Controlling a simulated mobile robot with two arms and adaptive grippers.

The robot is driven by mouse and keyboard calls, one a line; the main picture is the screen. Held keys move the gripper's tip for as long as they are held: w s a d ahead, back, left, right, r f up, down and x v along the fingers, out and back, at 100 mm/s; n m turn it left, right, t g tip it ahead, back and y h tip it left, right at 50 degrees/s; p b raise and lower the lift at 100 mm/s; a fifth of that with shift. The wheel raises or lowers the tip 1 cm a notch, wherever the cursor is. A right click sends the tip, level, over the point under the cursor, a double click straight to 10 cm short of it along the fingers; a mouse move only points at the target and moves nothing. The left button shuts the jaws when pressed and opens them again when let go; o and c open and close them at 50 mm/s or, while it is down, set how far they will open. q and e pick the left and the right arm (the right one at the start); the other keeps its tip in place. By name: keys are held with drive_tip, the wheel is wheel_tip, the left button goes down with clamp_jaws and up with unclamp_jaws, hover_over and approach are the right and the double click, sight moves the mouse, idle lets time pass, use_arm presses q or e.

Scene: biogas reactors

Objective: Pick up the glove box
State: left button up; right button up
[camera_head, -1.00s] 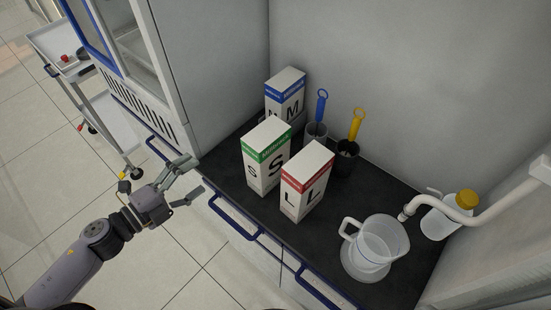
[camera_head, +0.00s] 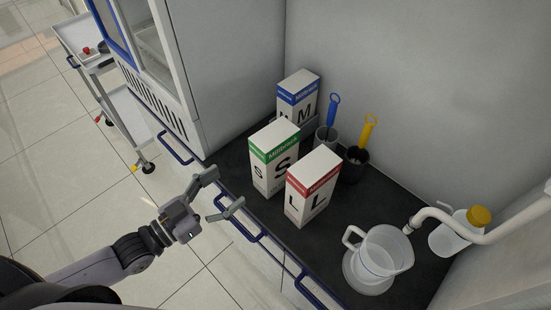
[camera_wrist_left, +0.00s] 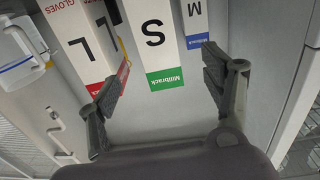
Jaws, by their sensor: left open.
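Three white glove boxes stand upright on the black counter: one with a green band and an S (camera_head: 275,160), one with a red band and an L (camera_head: 311,188), and one with a blue band and an M (camera_head: 298,98) behind them. My left gripper (camera_head: 222,194) is open and empty, in front of the counter edge and left of the S box. In the left wrist view the fingers (camera_wrist_left: 165,85) are spread, with the S box (camera_wrist_left: 155,40) between them. The L box (camera_wrist_left: 80,40) is by the left finger and the M box (camera_wrist_left: 195,20) by the right one. My right gripper is not seen.
Two dark holders with a blue-handled (camera_head: 332,108) and a yellow-handled brush (camera_head: 367,132) stand behind the boxes. A clear jug (camera_head: 384,252) and a yellow-capped bottle (camera_head: 458,230) are at right. Blue rails (camera_head: 232,222) line the counter front. A trolley (camera_head: 125,115) stands at left.

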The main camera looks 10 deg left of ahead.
sight(257, 165)
use_arm(q)
drive_tip(key=p+x, duration=0.2)
drive_tip(key=x, duration=0.7)
drive_tip(key=shift+w+d, duration=0.25)
drive_tip(key=p+x, duration=0.2)
drive_tip(key=x, duration=0.3)
drive_tip(key=shift+d+f, duration=0.2)
drive_tip(key=shift+d, duration=0.15)
drive_tip(key=shift+c, duration=0.4)
drive_tip(key=shift+c, duration=0.6)
drive_tip(key=shift+r, duration=0.1)
drive_tip(key=c, duration=1.4)
drive_tip(key=shift+c, duration=0.2)
wheel_tip(257, 165, up, 20)
drive_tip(key=b, duration=0.1)
